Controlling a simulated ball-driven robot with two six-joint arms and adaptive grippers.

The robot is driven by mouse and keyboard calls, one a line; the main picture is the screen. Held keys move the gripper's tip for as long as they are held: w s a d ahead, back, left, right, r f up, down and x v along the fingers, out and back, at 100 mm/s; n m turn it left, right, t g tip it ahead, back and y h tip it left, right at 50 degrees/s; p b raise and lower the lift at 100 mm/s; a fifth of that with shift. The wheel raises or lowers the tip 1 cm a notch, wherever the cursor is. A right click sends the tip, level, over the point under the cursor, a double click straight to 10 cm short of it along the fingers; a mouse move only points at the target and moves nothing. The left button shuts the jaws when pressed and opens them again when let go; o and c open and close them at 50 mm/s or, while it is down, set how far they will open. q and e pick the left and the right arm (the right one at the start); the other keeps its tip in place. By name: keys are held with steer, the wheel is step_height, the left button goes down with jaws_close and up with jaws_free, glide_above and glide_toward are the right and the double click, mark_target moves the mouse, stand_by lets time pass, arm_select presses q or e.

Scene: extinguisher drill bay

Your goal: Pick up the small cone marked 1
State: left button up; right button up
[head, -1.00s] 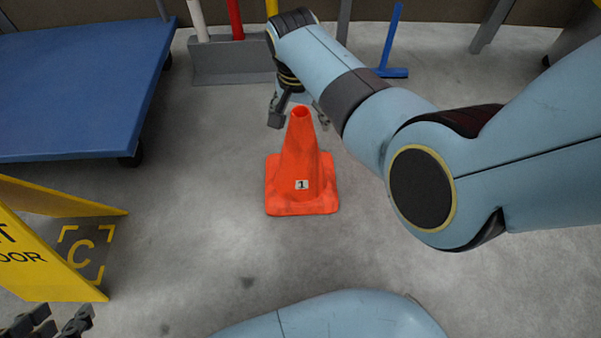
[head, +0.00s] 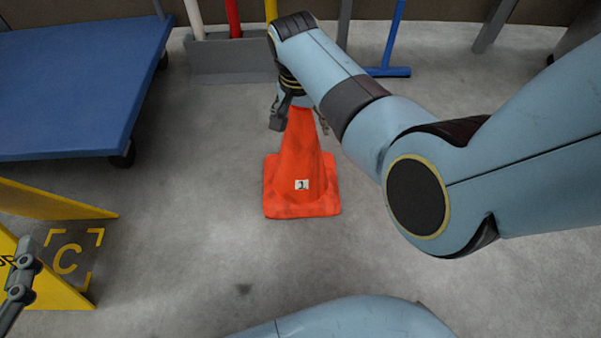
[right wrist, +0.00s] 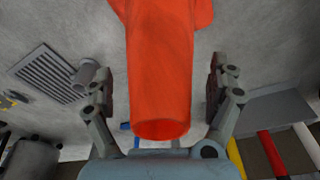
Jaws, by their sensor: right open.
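The small orange cone (head: 299,168) with a white label marked 1 stands upright on the grey floor in the middle of the head view. My right gripper (head: 299,125) is at the cone's top, with one finger on each side of it. In the right wrist view the cone (right wrist: 160,75) shows between the two open fingers of my right gripper (right wrist: 165,90), with a gap on both sides. My left gripper (head: 22,280) shows only in part at the left edge of the head view, and its jaw state is unclear.
A blue platform cart (head: 75,90) stands at the upper left. A yellow floor sign (head: 50,205) is at the lower left, near a floor mark C (head: 67,259). A grey rack (head: 230,58) with coloured poles and a blue squeegee (head: 388,71) are behind. Floor around the cone is clear.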

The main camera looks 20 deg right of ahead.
steer(key=c, duration=1.7)
steer(key=shift+c, duration=0.6)
steer(key=shift+r, duration=0.1)
